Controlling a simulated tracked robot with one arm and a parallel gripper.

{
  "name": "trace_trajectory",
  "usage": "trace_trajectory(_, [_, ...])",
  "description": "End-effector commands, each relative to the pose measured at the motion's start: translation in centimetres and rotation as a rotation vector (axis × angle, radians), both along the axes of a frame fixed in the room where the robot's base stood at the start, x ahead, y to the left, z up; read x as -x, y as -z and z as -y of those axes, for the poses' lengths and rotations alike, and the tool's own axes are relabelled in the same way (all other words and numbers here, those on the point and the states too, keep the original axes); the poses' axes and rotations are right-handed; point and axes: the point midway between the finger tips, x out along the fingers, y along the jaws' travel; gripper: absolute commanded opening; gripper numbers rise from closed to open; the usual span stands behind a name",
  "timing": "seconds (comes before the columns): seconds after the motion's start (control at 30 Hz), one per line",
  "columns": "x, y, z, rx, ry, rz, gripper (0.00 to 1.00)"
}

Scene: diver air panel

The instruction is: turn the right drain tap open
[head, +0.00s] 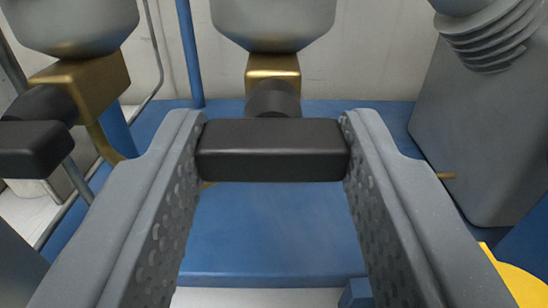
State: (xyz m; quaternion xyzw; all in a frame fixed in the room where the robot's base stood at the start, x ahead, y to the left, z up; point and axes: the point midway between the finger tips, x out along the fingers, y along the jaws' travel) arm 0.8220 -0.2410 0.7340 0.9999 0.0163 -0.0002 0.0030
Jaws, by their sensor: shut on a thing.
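The tap in front of me has a black bar handle (272,150) lying crosswise on a dark round stem (272,98). The stem comes out of a brass block (272,66) under a grey rounded bowl (273,22). My gripper (274,148) is shut on the handle, one finger at each end of the bar. A second tap of the same kind stands at the left, with a black handle (35,150) and a brass block (85,88). The outlet below the middle tap is mostly hidden behind the handle.
A blue panel (270,235) lies behind and below the taps. A big grey box (470,130) with a ribbed part stands at the right. A blue post (190,55) rises at the left. A yellow part (520,283) shows at the lower right.

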Motion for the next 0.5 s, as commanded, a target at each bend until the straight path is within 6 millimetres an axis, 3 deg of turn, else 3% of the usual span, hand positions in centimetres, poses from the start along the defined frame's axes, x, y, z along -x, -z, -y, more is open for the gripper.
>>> trace_trajectory(0.27, [-0.03,-0.01,-0.09,0.100,-0.003,0.002,0.15])
trace_trajectory(0.5, [-0.04,0.02,-0.13,0.292,-0.004,0.008,0.15])
